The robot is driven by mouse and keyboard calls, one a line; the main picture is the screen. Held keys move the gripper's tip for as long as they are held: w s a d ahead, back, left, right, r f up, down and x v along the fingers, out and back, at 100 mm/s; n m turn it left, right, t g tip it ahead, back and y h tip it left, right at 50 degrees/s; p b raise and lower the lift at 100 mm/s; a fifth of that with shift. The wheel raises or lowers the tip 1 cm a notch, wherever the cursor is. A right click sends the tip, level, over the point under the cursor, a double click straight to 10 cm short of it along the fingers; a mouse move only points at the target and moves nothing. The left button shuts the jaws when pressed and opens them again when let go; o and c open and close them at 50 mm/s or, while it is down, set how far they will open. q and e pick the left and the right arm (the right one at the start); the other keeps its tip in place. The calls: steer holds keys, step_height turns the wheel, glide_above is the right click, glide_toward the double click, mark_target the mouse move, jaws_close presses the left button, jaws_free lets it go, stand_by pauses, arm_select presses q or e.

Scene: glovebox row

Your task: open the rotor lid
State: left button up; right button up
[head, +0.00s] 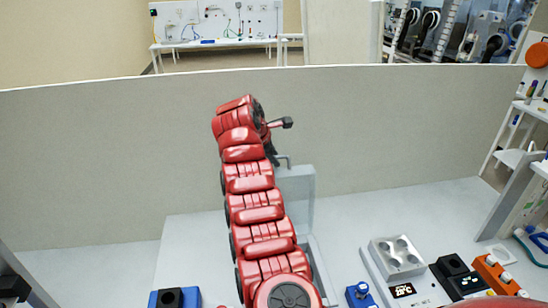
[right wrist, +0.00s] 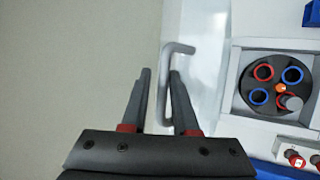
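The rotor lid (head: 302,190) is a pale grey, see-through panel standing raised at the back of the centrifuge housing in the head view. It also shows in the right wrist view (right wrist: 208,65), with a grey bracket handle (right wrist: 164,85) on it. My right gripper (right wrist: 160,74) is open, with one finger on each side of the handle's bar. I cannot tell whether the fingers touch it. The rotor (right wrist: 275,78), a dark disc with red and blue rings, shows uncovered beside the lid. In the head view my red right arm hides much of the housing. My left gripper is not in view.
A grey partition (head: 120,165) runs close behind the lid. A metal block with wells (head: 397,257), black and orange devices (head: 500,275) and a blue item (head: 360,294) stand to the right. A blue holder (head: 175,298) is at the front left.

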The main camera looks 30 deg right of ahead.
steer(key=shift+s+a+f, duration=0.1)
steer(key=shift+f, duration=0.05)
steer(key=p+v, duration=0.2)
steer(key=v, duration=1.5)
steer(key=shift+r, duration=0.35)
steer(key=shift+a+f, duration=0.1)
